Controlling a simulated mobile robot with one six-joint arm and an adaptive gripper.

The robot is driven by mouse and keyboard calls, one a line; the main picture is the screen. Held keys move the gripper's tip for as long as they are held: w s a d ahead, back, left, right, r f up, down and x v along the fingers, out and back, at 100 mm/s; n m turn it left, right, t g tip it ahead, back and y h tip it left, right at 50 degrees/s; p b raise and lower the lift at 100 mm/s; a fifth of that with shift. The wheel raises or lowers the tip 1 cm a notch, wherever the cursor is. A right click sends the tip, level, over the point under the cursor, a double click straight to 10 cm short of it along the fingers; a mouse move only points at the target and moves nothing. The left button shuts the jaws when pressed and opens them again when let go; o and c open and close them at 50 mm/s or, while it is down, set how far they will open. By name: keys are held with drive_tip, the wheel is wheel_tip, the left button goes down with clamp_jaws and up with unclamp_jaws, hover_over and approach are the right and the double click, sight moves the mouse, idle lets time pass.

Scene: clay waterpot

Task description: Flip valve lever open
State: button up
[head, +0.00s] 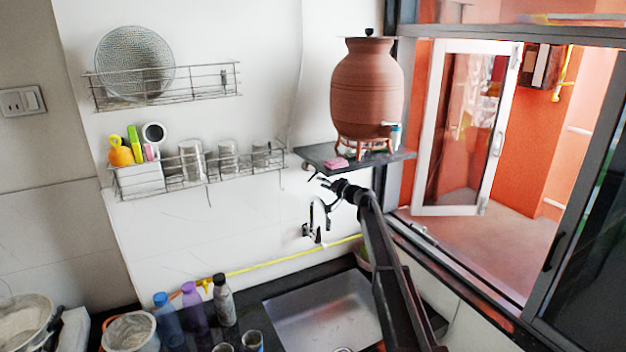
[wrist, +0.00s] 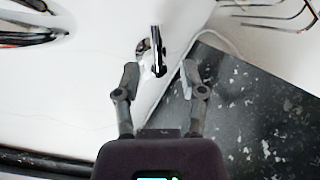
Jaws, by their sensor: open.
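A small chrome wall valve (wrist: 142,47) with a dark, shiny lever (wrist: 157,52) shows in the wrist view, just beyond my fingertips. The lever stands upright in that picture and lies in line with the space between my fingers. My gripper (wrist: 160,70) is open, one finger on each side, and I see no contact with the lever. In the head view my gripper (head: 324,183) is below the left part of the dark shelf, close to the white wall. The valve is tiny there, and its lever cannot be made out.
The dark shelf (head: 381,161) bears a clay pot (head: 367,95) with a small tap and a pink item. A chrome faucet (head: 318,217) is below my gripper. A wire rack (head: 225,163) with cups is to the left. A window frame is at right, a sink below.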

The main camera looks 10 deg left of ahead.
sight(311, 178)
drive_tip(key=shift+x, duration=3)
